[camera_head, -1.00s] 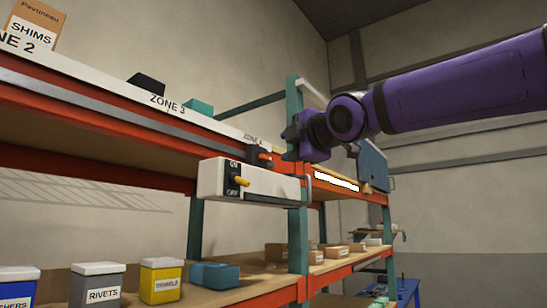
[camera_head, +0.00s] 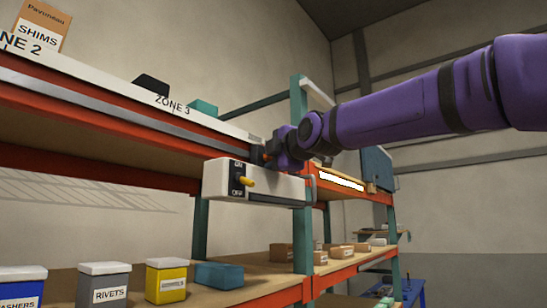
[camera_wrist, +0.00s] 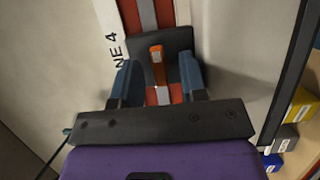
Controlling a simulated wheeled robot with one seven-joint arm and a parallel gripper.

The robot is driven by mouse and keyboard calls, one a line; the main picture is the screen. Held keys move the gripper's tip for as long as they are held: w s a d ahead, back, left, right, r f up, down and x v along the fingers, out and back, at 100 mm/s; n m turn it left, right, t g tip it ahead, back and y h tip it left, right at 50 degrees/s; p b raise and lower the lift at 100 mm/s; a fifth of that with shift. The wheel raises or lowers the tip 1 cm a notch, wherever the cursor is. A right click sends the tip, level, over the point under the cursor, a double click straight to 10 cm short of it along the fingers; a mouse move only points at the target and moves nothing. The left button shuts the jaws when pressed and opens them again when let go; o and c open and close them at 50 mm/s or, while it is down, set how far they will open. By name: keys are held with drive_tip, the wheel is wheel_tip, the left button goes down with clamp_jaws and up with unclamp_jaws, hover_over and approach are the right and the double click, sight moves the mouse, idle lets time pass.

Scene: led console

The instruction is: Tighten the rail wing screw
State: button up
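The orange wing screw (camera_wrist: 156,53) stands on a dark bracket (camera_wrist: 180,46) on the rail in the wrist view. In the head view the dark bracket (camera_head: 257,155) sits on the rail above the white console, and a small orange part of the screw (camera_head: 268,157) shows beside my gripper. My gripper (camera_wrist: 157,76) is open, with one blue finger on each side of the orange wing and visible gaps to both. Whether the fingertips reach past the wing is hard to tell. In the head view my gripper (camera_head: 283,152) is close against the bracket, its fingers mostly hidden.
The white console (camera_head: 275,187) with a yellow ON/OFF lever (camera_head: 247,182) hangs just below the bracket. A green shelf post (camera_head: 299,110) stands close behind my gripper. Labelled bins, including the rivets bin (camera_head: 103,285), stand on the lower shelf. Open room lies right of the shelf.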

clamp_jaws()
